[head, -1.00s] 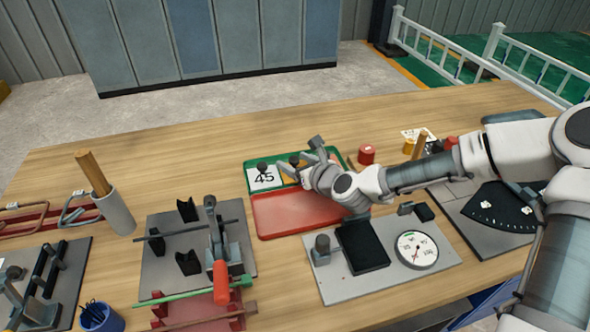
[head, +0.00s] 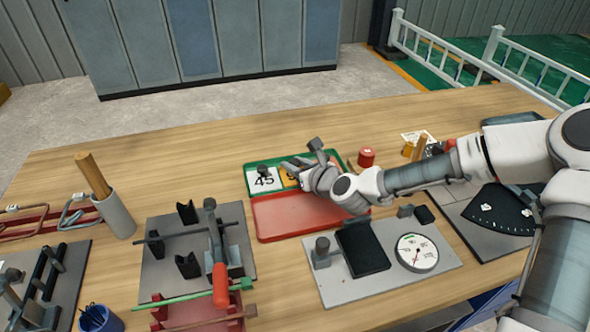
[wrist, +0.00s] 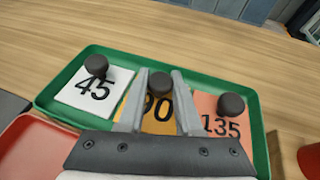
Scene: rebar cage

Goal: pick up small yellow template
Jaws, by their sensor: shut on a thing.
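The small yellow template (wrist: 158,122), marked 90, lies in a green tray (wrist: 62,84) between a white template (wrist: 88,92) marked 45 and an orange template (wrist: 218,128) marked 135. Each has a dark round knob. My gripper (wrist: 161,76) is shut on the yellow template's knob, with a finger on each side. In the head view my gripper (head: 298,170) is over the green tray and hides most of the yellow template and the orange one. I cannot tell whether the yellow template is clear of the tray floor.
A red tray (head: 285,222) sits in front of the green one. A plate with a dial gauge (head: 416,252) and a black block lies nearer. A red can (head: 366,155) stands to the right. Bare wooden tabletop lies behind the trays.

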